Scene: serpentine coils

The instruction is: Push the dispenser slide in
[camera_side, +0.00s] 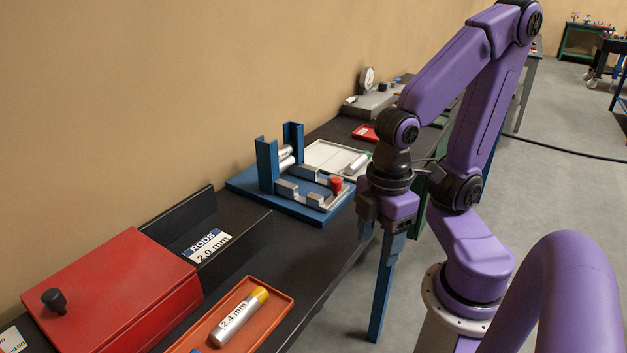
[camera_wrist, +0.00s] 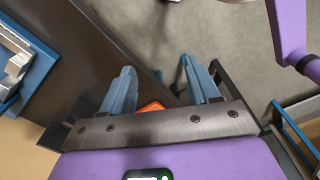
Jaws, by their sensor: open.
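The dispenser stands on a blue base plate (camera_side: 245,183), with two blue uprights (camera_side: 266,165) and silver rods (camera_side: 286,158) stacked between them. Its slide has a red knob (camera_side: 336,185) at the right front end, among grey guide blocks (camera_side: 287,189). Part of the dispenser (camera_wrist: 22,58) shows at the left edge of the wrist view; the knob is not clear there. My gripper (camera_side: 379,243) is to the right of the dispenser, pointing down near the bench's front edge, apart from the knob. Its blue fingers (camera_wrist: 160,88) are spread with nothing between them.
A red box (camera_side: 110,290) with a black knob, a dark rod bin (camera_side: 210,240) and an orange tray (camera_side: 265,300) with a labelled rod stand at the left front. A white tray (camera_side: 335,157) and a dial gauge (camera_side: 367,80) stand behind the dispenser.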

